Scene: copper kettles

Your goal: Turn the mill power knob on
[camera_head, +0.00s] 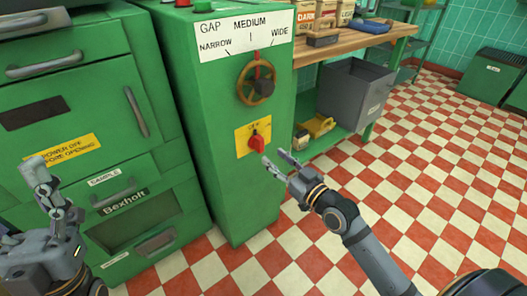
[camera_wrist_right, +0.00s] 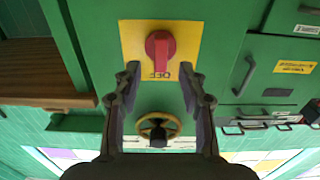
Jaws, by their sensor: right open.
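The red power knob (camera_head: 256,143) sits on a yellow plate (camera_head: 240,138) on the front of the green mill. In the right wrist view the knob (camera_wrist_right: 160,50) stands lengthwise up and down, its lower end at the upside-down word OFF (camera_wrist_right: 160,75) on the plate (camera_wrist_right: 190,30). My right gripper (camera_head: 273,158) is open and empty, just in front of and right of the knob in the head view. Its fingertips (camera_wrist_right: 160,72) stand apart, with the knob between and beyond them. My left gripper (camera_head: 38,185) is at the lower left, away from the knob; its finger opening is unclear.
A brown handwheel (camera_head: 256,84) is above the knob under the GAP label (camera_head: 243,33). Green cabinets with handles (camera_head: 85,110) stand at left. A wooden bench (camera_head: 345,42) and a grey bin (camera_head: 355,92) are at right. The checkered floor at right is clear.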

